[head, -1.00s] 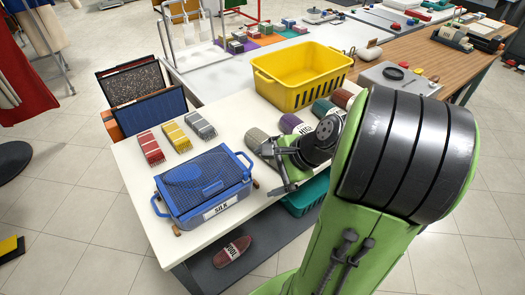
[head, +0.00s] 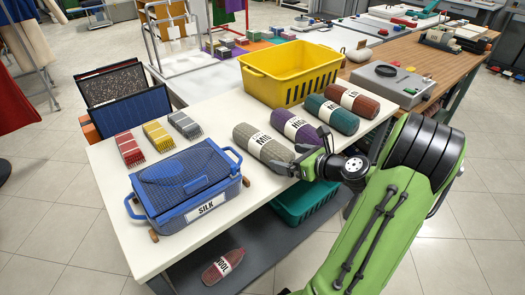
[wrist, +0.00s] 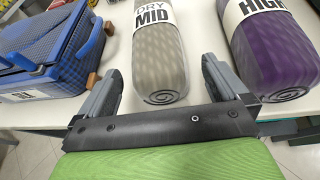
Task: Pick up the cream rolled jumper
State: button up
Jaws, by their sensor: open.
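The cream rolled jumper (head: 252,137) shows as a greyish-cream roll with a white band lettered MID. It lies on the white table, left end of a row of rolls. In the wrist view the cream roll (wrist: 165,72) points its spiral end at me, with the band reading DRY MID. My gripper (head: 287,160) is open at the table's front edge, by the roll's near end. In the wrist view the fingers of my gripper (wrist: 162,75) stand either side of that near end, with gaps on both sides. Nothing is held.
A purple roll (head: 289,123), a teal roll (head: 325,115) and a red-brown roll (head: 360,102) lie to the right. A blue basket labelled SILK (head: 165,212) stands left. A yellow crate (head: 262,87) is behind. A teal bin (head: 290,208) and a dark red roll (head: 222,267) are below.

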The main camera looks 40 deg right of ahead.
aim_at(279, 155)
jog(key=b+x, duration=0.1)
jog(key=x, duration=0.3)
jog(key=shift+w+a+f+b, duration=0.1)
jog(key=shift+w+b, duration=0.15)
jog(key=shift+b, duration=0.05)
jog(key=c, duration=1.3)
